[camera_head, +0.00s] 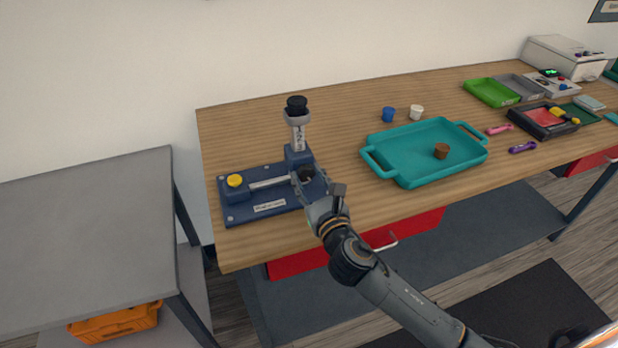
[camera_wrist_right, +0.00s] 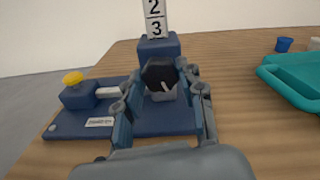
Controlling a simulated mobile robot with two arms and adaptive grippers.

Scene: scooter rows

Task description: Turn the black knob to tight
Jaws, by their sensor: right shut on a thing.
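In the head view the knob (camera_head: 306,174) is partly covered by my right gripper (camera_head: 310,186). In the right wrist view my right gripper (camera_wrist_right: 160,92) has its fingers on both sides of the knob and is shut on it. The blue fixture base (camera_head: 238,209) also carries a yellow knob (camera_head: 235,181), a grey bar and an upright numbered post (camera_head: 298,138) with a black cap (camera_head: 296,104). My left gripper is not in view.
A teal tray (camera_head: 400,182) holding a brown cup (camera_head: 441,151) lies right of the fixture. A blue cup (camera_head: 388,114) and a white cup (camera_head: 416,112) stand behind it. A grey table (camera_head: 90,230) is at the left. Bare wood lies between fixture and tray.

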